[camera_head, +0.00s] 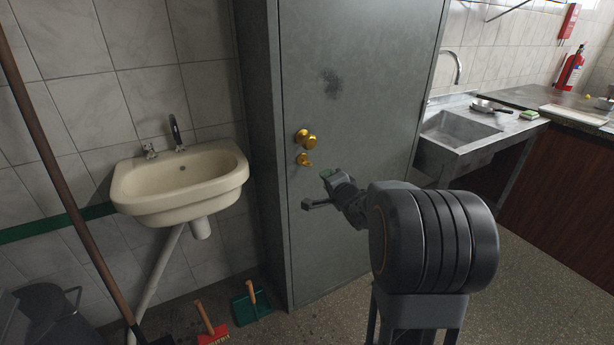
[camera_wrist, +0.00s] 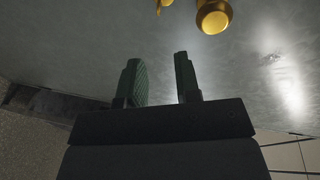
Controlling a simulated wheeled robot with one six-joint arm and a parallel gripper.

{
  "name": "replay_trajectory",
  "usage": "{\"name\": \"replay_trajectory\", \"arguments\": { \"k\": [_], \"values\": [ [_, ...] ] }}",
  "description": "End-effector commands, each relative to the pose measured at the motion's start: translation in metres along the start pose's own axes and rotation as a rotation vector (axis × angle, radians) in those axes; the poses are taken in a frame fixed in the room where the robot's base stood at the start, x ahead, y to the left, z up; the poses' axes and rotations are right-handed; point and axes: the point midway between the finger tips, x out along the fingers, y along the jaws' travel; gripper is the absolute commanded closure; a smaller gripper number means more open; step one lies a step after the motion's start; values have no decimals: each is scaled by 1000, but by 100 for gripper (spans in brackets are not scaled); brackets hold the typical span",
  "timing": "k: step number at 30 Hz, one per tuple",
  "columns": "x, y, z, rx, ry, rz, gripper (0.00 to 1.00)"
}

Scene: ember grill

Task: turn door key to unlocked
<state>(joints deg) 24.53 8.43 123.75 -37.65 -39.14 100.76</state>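The grey metal door (camera_head: 350,120) is closed and stands in the middle of the head view. A brass knob (camera_head: 306,138) is on its left side, with a smaller brass key or turn piece (camera_head: 304,160) just below it. My gripper (camera_head: 316,190) is below and to the right of the brass pieces, apart from them. In the wrist view, my gripper (camera_wrist: 160,78) shows two green-padded fingers spread apart with nothing between them. The brass knob (camera_wrist: 214,17) and part of the smaller brass piece (camera_wrist: 159,5) show at the top edge. Whether the lock is turned cannot be told.
A cream washbasin (camera_head: 180,180) is left of the door. A red brush (camera_head: 212,335) and a green dustpan (camera_head: 250,306) lie on the floor at the door's lower left. A metal sink (camera_head: 460,130) and counter stand at the right. Floor between is clear.

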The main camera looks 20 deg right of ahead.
Motion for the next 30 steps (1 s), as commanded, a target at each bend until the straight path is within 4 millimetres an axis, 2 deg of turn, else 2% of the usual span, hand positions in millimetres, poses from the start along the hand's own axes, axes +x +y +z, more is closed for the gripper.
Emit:
{"name": "replay_trajectory", "arguments": {
  "k": [1,8,14,24,30],
  "values": [
    [6,14,-1,63,-18,-38,69],
    [18,23,-1,250,-105,-155,69],
    [42,19,3,279,-123,-172,69],
    [106,6,8,277,-121,-171,69],
    [133,2,11,277,-120,-169,69]
  ]
}}
